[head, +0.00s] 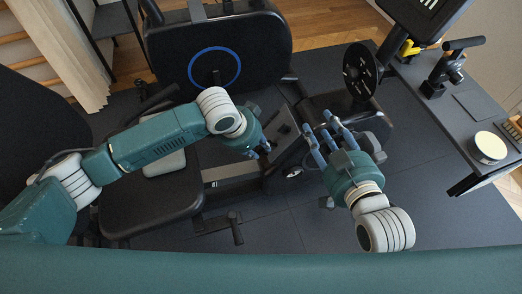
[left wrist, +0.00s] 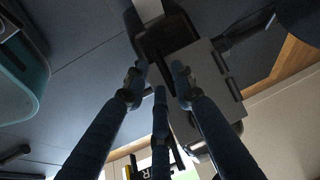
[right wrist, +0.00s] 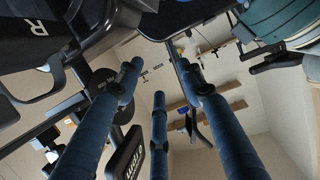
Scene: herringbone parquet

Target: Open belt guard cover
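A dark grey panel, which looks like the belt guard cover (head: 281,133), sits on the low middle part of an exercise machine in the head view. A grey plate with black hinge-like parts, probably the same cover (left wrist: 207,88), shows beyond the fingers in the left wrist view; it looks closed. My left gripper (head: 266,140) is open and empty close to its left side. Its fingers also show apart in the left wrist view (left wrist: 160,75). My right gripper (head: 317,126) is open and empty to the right of the panel. Its spread fingers show in the right wrist view (right wrist: 160,75).
A large black housing with a blue ring (head: 214,68) stands behind. A black disc (head: 360,72) stands behind my right gripper. A black padded seat (head: 150,197) lies under my left arm. A dark table (head: 470,100) with a round white-topped item (head: 490,147) is at right.

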